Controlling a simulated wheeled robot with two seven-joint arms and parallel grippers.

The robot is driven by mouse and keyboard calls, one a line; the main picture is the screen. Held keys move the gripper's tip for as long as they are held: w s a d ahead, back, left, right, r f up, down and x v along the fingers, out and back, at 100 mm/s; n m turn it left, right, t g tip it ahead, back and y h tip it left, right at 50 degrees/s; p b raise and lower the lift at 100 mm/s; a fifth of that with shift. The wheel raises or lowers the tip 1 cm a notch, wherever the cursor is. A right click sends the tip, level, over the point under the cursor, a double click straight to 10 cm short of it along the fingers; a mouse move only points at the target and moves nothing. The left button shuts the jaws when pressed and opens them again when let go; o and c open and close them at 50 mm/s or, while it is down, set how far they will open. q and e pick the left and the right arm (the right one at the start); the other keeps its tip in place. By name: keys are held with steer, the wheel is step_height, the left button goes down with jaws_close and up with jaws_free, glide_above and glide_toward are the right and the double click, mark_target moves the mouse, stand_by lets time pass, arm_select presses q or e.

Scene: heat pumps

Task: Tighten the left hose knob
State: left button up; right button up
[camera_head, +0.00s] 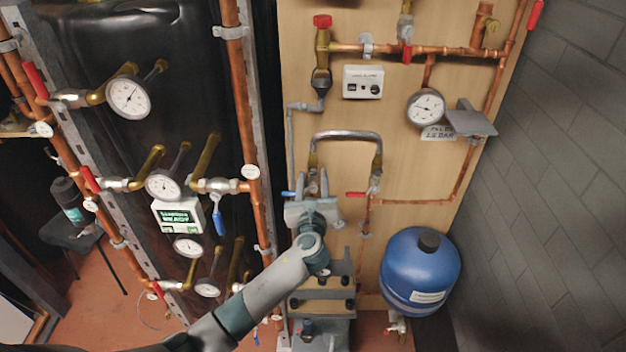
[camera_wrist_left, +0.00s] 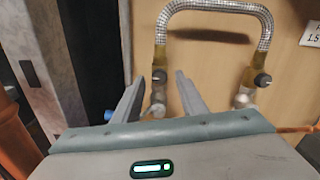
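A braided metal hose (camera_head: 345,134) arches between two brass fittings on the wooden panel; it also shows in the wrist view (camera_wrist_left: 213,6). The left hose knob (camera_wrist_left: 159,76) is small and dark, at the foot of the hose's left end. My left gripper (camera_head: 312,182) is just below that end, pointing up at it. In the wrist view its two fingers (camera_wrist_left: 160,79) are apart, with the left fitting showing between them. I cannot tell whether they touch the knob. The right hose knob (camera_wrist_left: 262,80) is clear of the fingers. My right gripper is not in view.
A red-handled valve (camera_head: 357,194) is right of my gripper, and a blue valve handle (camera_head: 288,194) is left of it. A blue tank (camera_head: 420,270) stands lower right. Copper pipes (camera_head: 246,100) and a black cylinder (camera_head: 150,50) fill the left side.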

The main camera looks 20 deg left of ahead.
arm_select(q)
steer(key=shift+b+v, duration=0.35)
steer(key=shift+v, duration=0.55)
steer(key=b+v, duration=0.4)
steer(key=v, duration=1.1)
steer(key=shift+s+b, duration=0.3)
steer(key=shift+b, duration=0.05)
steer(key=shift+d, duration=0.1)
